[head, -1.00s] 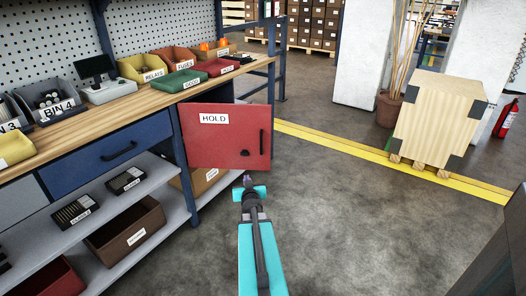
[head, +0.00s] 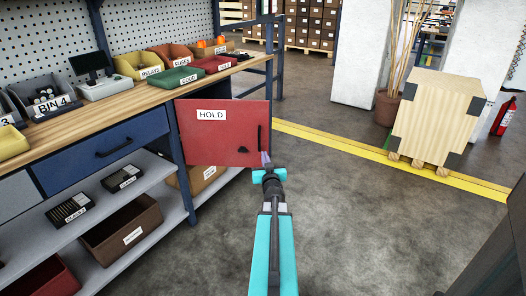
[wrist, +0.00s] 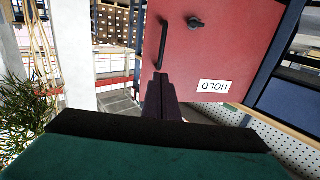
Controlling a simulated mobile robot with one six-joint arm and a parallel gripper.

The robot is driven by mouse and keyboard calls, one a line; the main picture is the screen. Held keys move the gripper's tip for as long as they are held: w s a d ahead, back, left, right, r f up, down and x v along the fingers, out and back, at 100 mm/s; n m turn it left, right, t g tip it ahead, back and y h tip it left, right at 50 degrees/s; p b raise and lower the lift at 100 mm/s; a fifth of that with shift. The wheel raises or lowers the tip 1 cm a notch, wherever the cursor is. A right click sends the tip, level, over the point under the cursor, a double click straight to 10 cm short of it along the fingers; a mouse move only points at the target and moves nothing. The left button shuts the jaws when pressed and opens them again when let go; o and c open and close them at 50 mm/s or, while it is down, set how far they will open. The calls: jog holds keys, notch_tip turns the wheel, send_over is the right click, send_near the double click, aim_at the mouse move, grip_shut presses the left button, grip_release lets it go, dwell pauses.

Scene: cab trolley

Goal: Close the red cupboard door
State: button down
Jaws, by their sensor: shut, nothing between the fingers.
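The red cupboard door (head: 205,140), labelled HOLD, stands open, swung out from under the workbench top at its right part. Its dark bar handle (head: 260,138) is near its right edge, with a small dark knob beside it. My gripper (head: 266,158) is shut and empty, at the door's lower right corner just below the handle. In the wrist view the shut fingers (wrist: 160,85) overlap the red door (wrist: 230,45) near the end of the handle (wrist: 163,42). I cannot tell whether they touch it. The cupboard inside is mostly hidden behind the door.
The workbench (head: 110,107) carries several labelled bins. A blue drawer (head: 105,147) and lower shelves with boxes (head: 122,232) lie left of the door. A wooden crate (head: 436,120) stands at the right beyond a yellow floor line. The floor between is clear.

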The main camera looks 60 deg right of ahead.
jog(key=b+x, duration=0.1)
jog(key=x, duration=1.2)
jog(key=shift+w+d, duration=0.2)
jog(key=shift+d, duration=0.1)
dwell(0.3)
jog(key=shift+d+r, duration=0.1)
jog(key=shift+d, duration=0.05)
dwell(0.4)
